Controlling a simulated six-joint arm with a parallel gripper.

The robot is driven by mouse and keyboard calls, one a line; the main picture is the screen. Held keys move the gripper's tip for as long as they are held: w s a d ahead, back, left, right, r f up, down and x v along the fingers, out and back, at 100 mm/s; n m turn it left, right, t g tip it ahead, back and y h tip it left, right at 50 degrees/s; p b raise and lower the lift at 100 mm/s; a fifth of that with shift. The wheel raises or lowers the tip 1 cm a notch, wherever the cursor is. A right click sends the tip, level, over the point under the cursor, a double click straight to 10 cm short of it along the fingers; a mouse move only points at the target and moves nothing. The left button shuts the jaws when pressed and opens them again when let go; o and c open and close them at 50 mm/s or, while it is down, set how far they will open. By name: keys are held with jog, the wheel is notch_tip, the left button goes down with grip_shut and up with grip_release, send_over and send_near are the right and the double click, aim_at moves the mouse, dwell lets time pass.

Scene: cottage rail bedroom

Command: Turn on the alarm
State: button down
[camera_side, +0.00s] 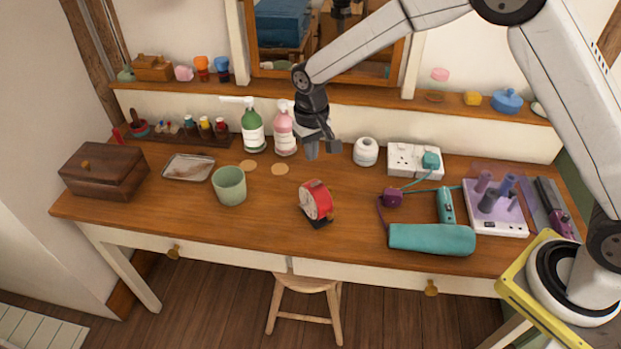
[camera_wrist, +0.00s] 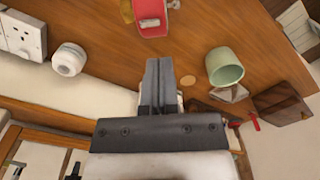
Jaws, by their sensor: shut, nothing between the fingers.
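In the wrist view the red alarm clock (camera_wrist: 155,16) shows at the top, cut off by the picture edge. A small silvery part and a brass-coloured part show on it. My gripper (camera_side: 323,152) is shut and empty. It is above the back part of the desk, behind the clock and apart from it. In the wrist view my gripper (camera_wrist: 161,62) has its fingers together, pointing toward the clock.
Green (camera_side: 252,128) and pink (camera_side: 283,130) pump bottles stand left of my gripper. A white jar (camera_side: 366,152) and a socket block (camera_side: 405,158) are to its right. A green cup (camera_side: 229,185) stands left of the clock, a teal hair dryer (camera_side: 432,239) right. Desk around the clock is clear.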

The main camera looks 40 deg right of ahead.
aim_at(313, 185)
notch_tip(313, 185, down, 8)
jog(key=shift+f, duration=0.15)
dwell(0.3)
jog(key=shift+f, duration=0.1)
dwell(0.3)
jog(key=shift+f+h, duration=0.15)
jog(key=shift+h, duration=0.15)
jog(key=shift+d, duration=0.15)
